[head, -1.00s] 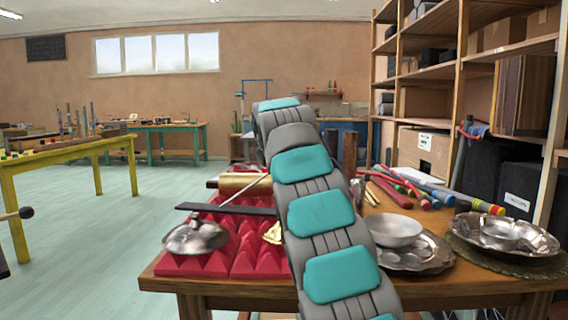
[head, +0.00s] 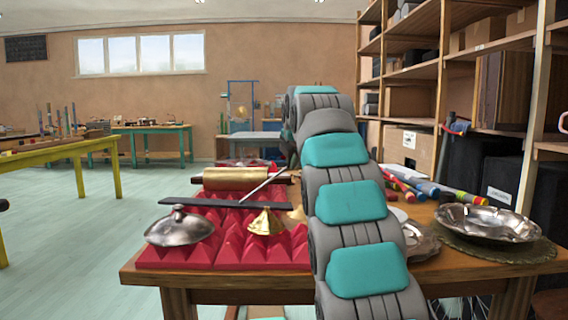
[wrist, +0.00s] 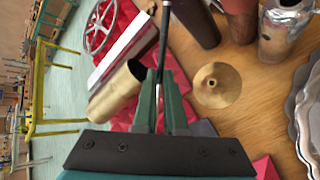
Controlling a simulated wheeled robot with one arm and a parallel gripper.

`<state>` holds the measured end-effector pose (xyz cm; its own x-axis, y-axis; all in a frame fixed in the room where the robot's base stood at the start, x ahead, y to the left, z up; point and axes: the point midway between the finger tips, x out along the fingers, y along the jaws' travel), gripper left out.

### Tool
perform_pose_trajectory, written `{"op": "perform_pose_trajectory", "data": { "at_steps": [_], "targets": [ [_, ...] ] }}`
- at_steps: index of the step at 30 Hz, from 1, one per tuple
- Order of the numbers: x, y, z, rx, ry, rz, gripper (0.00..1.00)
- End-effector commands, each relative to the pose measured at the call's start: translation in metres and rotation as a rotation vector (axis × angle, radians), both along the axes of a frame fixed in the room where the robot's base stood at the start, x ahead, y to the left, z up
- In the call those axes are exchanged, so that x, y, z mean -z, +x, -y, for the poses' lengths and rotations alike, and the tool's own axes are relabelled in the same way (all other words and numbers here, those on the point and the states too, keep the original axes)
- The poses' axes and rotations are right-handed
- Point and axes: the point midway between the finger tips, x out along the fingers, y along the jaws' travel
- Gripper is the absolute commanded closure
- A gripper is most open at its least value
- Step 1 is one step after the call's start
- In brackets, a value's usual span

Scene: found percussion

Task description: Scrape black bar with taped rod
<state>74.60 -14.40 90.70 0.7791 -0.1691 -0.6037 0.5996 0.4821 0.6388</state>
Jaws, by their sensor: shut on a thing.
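The black bar (head: 210,203) lies across red pyramid foam (head: 160,258) on the wooden table. In the wrist view, a long bar with a pale, glaring top (wrist: 122,48) appears to be the same one. A thin rod (head: 263,186) slants down left from behind my arm, its lower end at the bar; whether it touches I cannot tell. In the wrist view my gripper (wrist: 160,88) is shut on the rod, whose dark shaft (wrist: 165,35) runs out at the top edge. My arm hides the gripper in the head view, and no tape is clearly visible.
A brass cylinder (head: 237,178) lies just behind the bar. A silver lid (head: 179,228) and a brass bell (head: 266,222) sit in front. A silver dish (head: 487,223) and coloured tubes (head: 410,185) are at right. A small brass cymbal (wrist: 217,85) shows beside my gripper.

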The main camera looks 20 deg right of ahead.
Motion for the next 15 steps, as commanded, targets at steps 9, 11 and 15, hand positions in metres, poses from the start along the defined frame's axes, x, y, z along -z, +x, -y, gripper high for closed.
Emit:
{"op": "perform_pose_trajectory", "data": {
  "at_steps": [9, 11, 15],
  "targets": [
    [-0.002, 0.018, -0.038, -0.003, -0.001, -0.001, 1.00],
    [-0.002, 0.021, -0.046, -0.003, -0.001, -0.001, 1.00],
    [-0.002, 0.030, -0.063, -0.001, -0.001, -0.002, 1.00]
  ]
}}
